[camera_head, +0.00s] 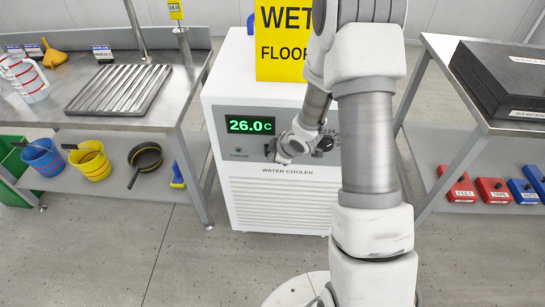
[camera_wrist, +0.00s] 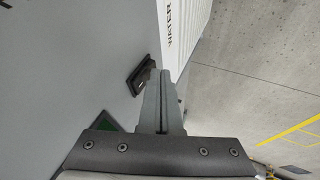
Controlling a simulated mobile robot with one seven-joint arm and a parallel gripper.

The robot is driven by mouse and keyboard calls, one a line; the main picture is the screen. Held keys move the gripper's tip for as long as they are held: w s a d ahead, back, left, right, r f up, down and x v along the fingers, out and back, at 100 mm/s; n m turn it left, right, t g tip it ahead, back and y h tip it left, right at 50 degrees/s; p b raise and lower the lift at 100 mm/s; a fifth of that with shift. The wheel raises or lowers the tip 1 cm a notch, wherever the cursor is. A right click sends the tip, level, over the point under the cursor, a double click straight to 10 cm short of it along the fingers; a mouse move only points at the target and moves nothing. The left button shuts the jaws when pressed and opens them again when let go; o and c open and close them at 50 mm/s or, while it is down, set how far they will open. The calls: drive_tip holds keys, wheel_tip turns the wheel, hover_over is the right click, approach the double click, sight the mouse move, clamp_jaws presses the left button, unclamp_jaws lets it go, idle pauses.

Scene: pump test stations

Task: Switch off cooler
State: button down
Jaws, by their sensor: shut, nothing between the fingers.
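The water cooler (camera_head: 285,190) is a white cabinet with a grey front panel. Its green display (camera_head: 250,125) is lit and reads 26.0C. My gripper (camera_head: 273,150) is at the panel, just right of and below the display, and hides part of the panel. In the wrist view my gripper's fingers (camera_wrist: 160,78) are shut together and empty. A small black switch (camera_wrist: 138,76) in a dark frame lies right beside the fingertips on the panel. I cannot tell whether they touch, nor which way the switch is set.
A yellow wet floor sign (camera_head: 283,45) stands on the cooler. A dark knob (camera_head: 325,143) sits right of my gripper. A steel bench (camera_head: 170,110) stands left, and a table (camera_head: 440,55) with a black case (camera_head: 505,80) right. The floor in front is clear.

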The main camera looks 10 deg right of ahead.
drive_tip(key=shift+w+f, duration=0.1)
drive_tip(key=shift+w, duration=0.1)
idle(0.3)
drive_tip(key=shift+r+p, duration=0.8)
drive_tip(key=shift+r, duration=0.05)
